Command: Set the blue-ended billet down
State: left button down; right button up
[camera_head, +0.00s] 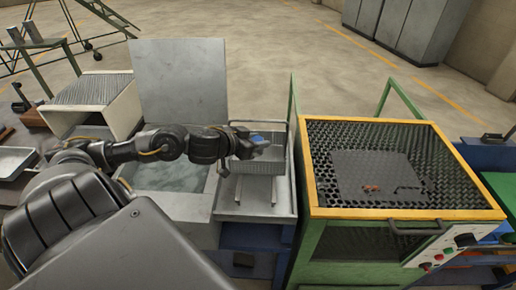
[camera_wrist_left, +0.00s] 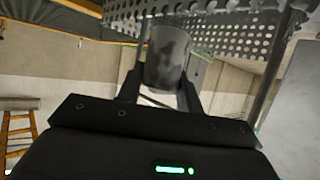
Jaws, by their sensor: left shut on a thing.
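My left gripper (camera_head: 257,145) reaches in from the left in the head view and is over a small mesh basket (camera_head: 276,168). It is shut on the billet, whose blue end (camera_head: 257,138) shows at the fingers. In the left wrist view the billet (camera_wrist_left: 167,56) is a mottled dark grey cylinder between the two fingers. Perforated metal (camera_wrist_left: 225,42) shows close beyond it. I cannot tell whether the billet touches the basket. My right gripper is not in view.
The basket stands on a grey metal tray (camera_head: 232,208). Left of it is an open tank (camera_head: 170,177) with a raised lid (camera_head: 178,85). On the right is a green-framed, yellow-edged mesh cage (camera_head: 440,150) with a handle and control buttons. A white ribbed box (camera_head: 95,90) stands at the left.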

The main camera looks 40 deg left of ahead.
pick_arm(q)
jog(key=shift+w+a+f+b, duration=0.1)
jog(key=shift+w+f+b, duration=0.15)
jog(key=shift+f, duration=0.5)
jog(key=shift+w+f+b, duration=0.15)
jog(key=shift+f+b, duration=0.05)
jog(key=shift+f, duration=0.95)
jog(key=shift+f, duration=0.6)
jog(key=c, duration=0.9)
grip_release()
jog(key=shift+f, duration=0.1)
